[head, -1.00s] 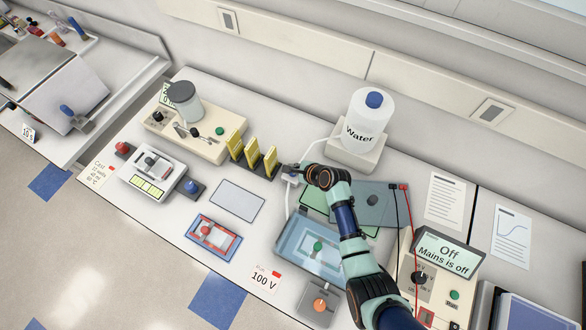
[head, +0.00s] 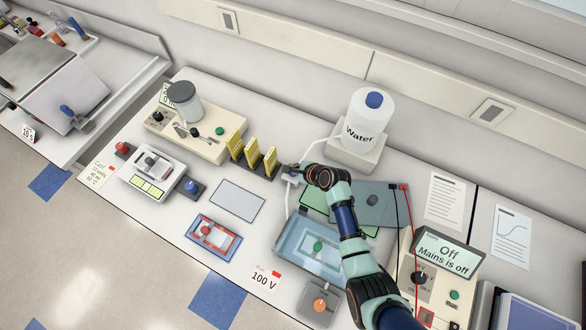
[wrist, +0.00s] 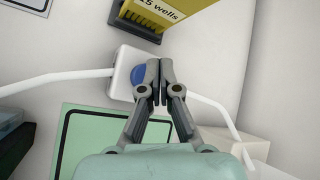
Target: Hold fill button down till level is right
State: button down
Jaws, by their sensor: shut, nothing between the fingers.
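The fill button is a blue round button (wrist: 139,75) on a small white box (wrist: 121,88) with a white tube on each side. In the wrist view my gripper (wrist: 160,70) is shut and empty, its fingertips over the right part of the button. They seem to be at or on it; whether it is pressed down is hidden. In the head view my gripper (head: 284,169) is at the same small box (head: 290,180). The white water bottle (head: 365,135) stands behind. The tube runs down to a clear bluish tank (head: 287,238); its exact liquid level is hard to read.
Yellow combs (head: 252,161) stand in a dark rack just left of my gripper. The power supply (head: 435,290) at right reads "Off, Mains is off". A "100 V" card (head: 263,279) lies in front.

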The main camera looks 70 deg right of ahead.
jog(key=shift+f, duration=0.4)
jog(key=shift+f+b, duration=0.5)
dwell(1.9)
jog(key=shift+r+p, duration=0.9)
jog(key=shift+p, duration=0.1)
notch_tip(320, 180, up, 5)
jog(key=p, duration=0.5)
jog(key=shift+r, duration=0.1)
